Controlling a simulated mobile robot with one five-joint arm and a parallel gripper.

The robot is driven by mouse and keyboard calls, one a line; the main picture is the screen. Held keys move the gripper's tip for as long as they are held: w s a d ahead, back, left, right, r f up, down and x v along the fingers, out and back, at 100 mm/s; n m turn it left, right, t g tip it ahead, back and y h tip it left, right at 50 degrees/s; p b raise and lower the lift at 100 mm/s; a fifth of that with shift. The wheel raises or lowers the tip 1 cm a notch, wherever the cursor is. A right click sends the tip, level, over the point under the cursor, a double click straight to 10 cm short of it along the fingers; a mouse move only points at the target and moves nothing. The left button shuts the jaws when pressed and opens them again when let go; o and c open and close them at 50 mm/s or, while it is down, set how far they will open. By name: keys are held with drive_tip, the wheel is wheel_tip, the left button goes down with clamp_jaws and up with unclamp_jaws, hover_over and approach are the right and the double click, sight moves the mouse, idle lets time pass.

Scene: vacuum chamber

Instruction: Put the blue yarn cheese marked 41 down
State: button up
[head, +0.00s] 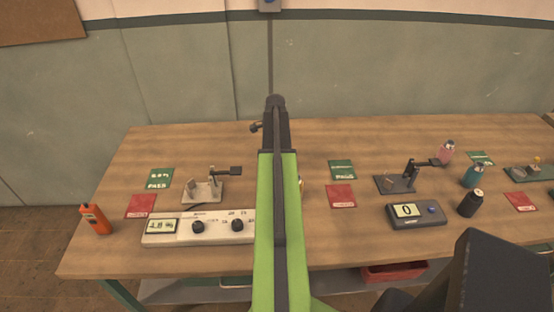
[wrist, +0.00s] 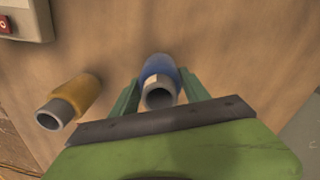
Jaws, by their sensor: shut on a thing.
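The blue yarn cheese (wrist: 160,68) shows in the wrist view, a blue cylinder with a grey hollow core and a pale label whose number I cannot read. My gripper (wrist: 155,88) is shut on it, one green finger on each side. Wood tabletop lies behind it; I cannot tell whether the cheese touches the table. A yellow yarn cheese (wrist: 80,95) with a grey core is to the left of my gripper, apart from it. In the head view my arm hides my gripper and the blue cheese.
The wooden table (head: 320,255) holds a beige instrument (head: 215,229), a dark display unit (head: 417,214), two small stands (head: 204,191) (head: 395,184), green PASS cards (head: 159,179) (head: 343,170), red cards (head: 141,206) (head: 341,196), an orange handheld device (head: 96,218) and bottles (head: 471,203) at right.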

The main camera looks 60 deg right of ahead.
drive_tip(key=shift+f, duration=0.2)
drive_tip(key=o, duration=1.5)
drive_tip(key=shift+r, duration=0.1)
drive_tip(key=shift+c, duration=0.2)
wheel_tip(320, 180, up, 12)
drive_tip(key=p, duration=1.2)
drive_tip(key=shift+r, duration=0.2)
